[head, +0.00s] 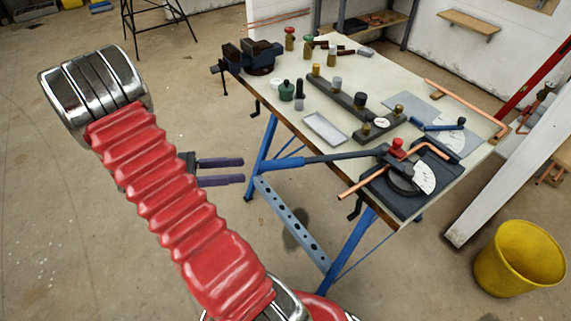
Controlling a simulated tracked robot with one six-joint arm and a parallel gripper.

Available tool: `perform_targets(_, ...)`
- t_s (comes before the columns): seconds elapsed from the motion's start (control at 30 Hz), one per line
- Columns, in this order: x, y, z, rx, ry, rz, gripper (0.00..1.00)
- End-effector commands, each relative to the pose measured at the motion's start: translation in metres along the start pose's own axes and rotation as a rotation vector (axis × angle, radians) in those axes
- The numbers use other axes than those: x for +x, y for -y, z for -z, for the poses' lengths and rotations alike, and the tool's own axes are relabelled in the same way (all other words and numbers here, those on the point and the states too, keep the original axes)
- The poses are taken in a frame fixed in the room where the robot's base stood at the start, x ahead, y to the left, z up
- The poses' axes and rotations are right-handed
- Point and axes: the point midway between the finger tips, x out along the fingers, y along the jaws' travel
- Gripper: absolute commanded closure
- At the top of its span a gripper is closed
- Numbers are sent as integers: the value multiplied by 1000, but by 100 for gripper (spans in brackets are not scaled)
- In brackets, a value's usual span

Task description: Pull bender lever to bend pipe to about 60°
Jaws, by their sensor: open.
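The pipe bender (402,183) stands on a dark plate at the near right corner of the bench, with a white angle dial (424,178). Its long dark lever (335,157) sticks out left past the bench edge and ends in a blue grip (288,163). A copper pipe (358,187) runs through the bender; its far part turns down to the right. How far it is bent is hard to tell.
The bench (315,98) carries a vise (252,57), a grey tray (325,129), a bar with fittings (345,100), a second blue handle (437,127) and a bent copper pipe (465,104). A yellow bucket (518,262) stands at right. Floor left of the bench is clear.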

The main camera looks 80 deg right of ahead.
Motion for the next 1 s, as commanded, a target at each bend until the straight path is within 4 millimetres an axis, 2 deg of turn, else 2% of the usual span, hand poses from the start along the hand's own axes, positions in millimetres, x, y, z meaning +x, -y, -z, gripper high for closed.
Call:
perform_targets(0.2, 9, -11, 6, -48, 77, 11, 58)
perform_targets(0.67, 13, -11, 5, -50, 79, 12, 58)
perform_targets(0.87, 32, -10, 4, -51, 79, 15, 58)
perform_targets(1.0, 52, -10, 2, -50, 78, 15, 58)
